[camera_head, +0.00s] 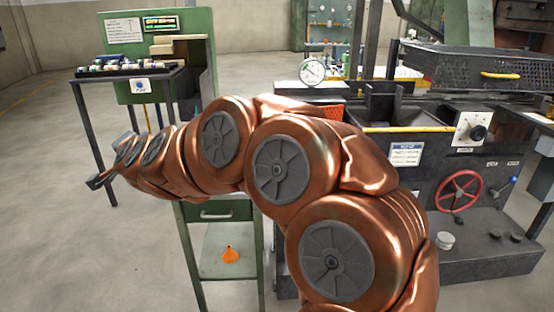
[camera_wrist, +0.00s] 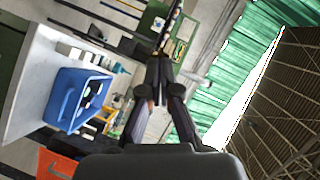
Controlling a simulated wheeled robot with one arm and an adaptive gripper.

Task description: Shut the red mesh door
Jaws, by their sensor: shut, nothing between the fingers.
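I cannot make out a red mesh door for certain in either view. A small orange-red patch (camera_head: 333,113) shows just behind my arm in the head view, mostly hidden, and I cannot tell what it belongs to. My gripper (camera_head: 94,183) is at the far left end of my outstretched copper arm, in front of the green cabinet and its table. In the wrist view my gripper (camera_wrist: 160,72) has its fingers together, with nothing between them. It is apart from the machine at the right.
A black machine (camera_head: 405,182) with a red handwheel (camera_head: 459,191) stands right. A dark perforated guard (camera_head: 480,70) with a yellow handle is above it. A green cabinet (camera_head: 187,60) and a rack table (camera_head: 97,130) stand left. A blue bin (camera_wrist: 65,98) shows in the wrist view. Left floor is open.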

